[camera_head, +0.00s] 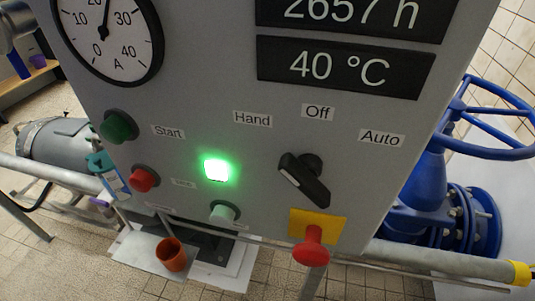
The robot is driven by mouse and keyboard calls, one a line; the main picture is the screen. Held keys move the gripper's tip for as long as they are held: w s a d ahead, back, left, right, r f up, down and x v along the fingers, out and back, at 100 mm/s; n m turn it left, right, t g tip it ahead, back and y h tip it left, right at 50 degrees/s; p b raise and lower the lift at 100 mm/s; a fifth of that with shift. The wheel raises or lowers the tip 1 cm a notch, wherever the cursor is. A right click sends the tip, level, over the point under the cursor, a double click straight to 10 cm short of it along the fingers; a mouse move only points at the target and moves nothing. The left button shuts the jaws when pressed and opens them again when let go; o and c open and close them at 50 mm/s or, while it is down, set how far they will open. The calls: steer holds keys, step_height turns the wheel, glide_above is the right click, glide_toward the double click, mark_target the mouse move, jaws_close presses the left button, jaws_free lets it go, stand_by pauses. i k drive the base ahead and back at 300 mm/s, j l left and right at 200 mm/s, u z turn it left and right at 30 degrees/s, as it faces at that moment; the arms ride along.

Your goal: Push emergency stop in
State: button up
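The emergency stop is a red mushroom button (312,249) on a yellow plate (318,224), at the lower right of the grey control panel (215,110). Its red head stands out from the plate on a visible stem. My gripper is not in view, so its state and distance from the button do not show.
A black rotary switch (304,180) sits just above the emergency stop. A lit green lamp (216,170), a red button (144,179) and a green button (119,127) are to the left. A pipe (440,262) and blue valve (432,190) stand at the right.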

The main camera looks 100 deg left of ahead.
mark_target(309, 253)
steer(key=l+u, duration=0.2)
steer(key=u, duration=0.15)
steer(key=l+u, duration=0.2)
steer(key=u, duration=0.2)
steer(key=l+u, duration=0.15)
steer(key=u, duration=0.2)
steer(key=k, duration=0.05)
